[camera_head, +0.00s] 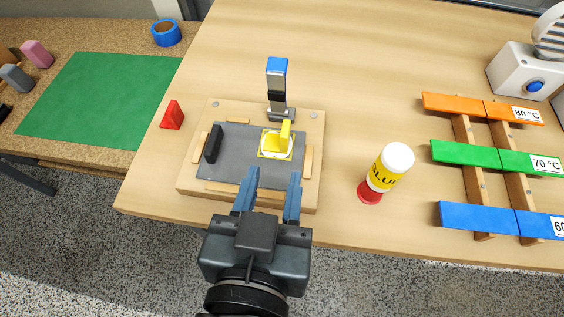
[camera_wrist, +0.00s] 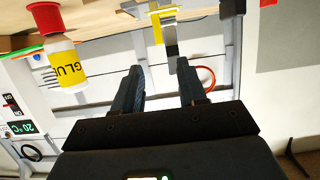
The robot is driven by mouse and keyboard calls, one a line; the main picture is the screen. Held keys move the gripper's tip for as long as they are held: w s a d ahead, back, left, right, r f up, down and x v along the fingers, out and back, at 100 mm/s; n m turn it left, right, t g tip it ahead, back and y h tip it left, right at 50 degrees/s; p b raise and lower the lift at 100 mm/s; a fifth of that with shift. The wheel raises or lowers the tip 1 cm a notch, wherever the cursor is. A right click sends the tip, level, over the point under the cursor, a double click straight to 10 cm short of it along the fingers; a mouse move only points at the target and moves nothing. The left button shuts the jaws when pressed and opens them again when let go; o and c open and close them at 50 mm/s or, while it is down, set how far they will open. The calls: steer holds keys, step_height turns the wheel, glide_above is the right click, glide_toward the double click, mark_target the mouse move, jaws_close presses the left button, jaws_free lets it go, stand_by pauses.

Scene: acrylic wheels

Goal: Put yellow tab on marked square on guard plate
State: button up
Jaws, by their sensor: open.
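The yellow tab (camera_head: 285,132) stands upright on the marked square (camera_head: 263,154), a yellow outline on the grey guard plate (camera_head: 236,143). Its base appears to lie within the outline; exact alignment is hard to tell. My gripper (camera_head: 273,178) is open and empty, at the near side of the plate, apart from the tab. In the wrist view my gripper (camera_wrist: 160,67) has its fingers spread, with the yellow tab (camera_wrist: 156,27) beyond the tips. The guard plate lies in a wooden fixture (camera_head: 189,186) and has a black handle (camera_head: 214,144) at its left.
A blue-tipped clamp (camera_head: 278,88) stands upright behind the tab. A glue bottle (camera_head: 387,168) stands right of the fixture, a red wedge (camera_head: 172,115) left. Coloured strips (camera_head: 465,155) form a rack at far right. A green mat (camera_head: 100,98) lies on the left bench.

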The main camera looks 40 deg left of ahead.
steer(key=shift+s+d, duration=0.1)
steer(key=d+f+m+h, duration=0.1)
steer(key=d+f, duration=0.3)
steer(key=d, duration=0.4)
steer(key=d+f+m+h, duration=0.1)
steer(key=d+f, duration=0.3)
steer(key=d, duration=0.5)
steer(key=s+d+r+m+t+h, duration=0.1)
steer(key=s+d+m+h, duration=0.1)
steer(key=s+d, duration=0.4)
steer(key=s+d+r+m+t+h, duration=0.1)
steer(key=s+d+r+m+h, duration=0.1)
steer(key=s+d, duration=0.4)
steer(key=d+h, duration=0.1)
steer(key=d, duration=0.3)
steer(key=shift+s+d+h, duration=0.25)
steer(key=shift+h, duration=0.15)
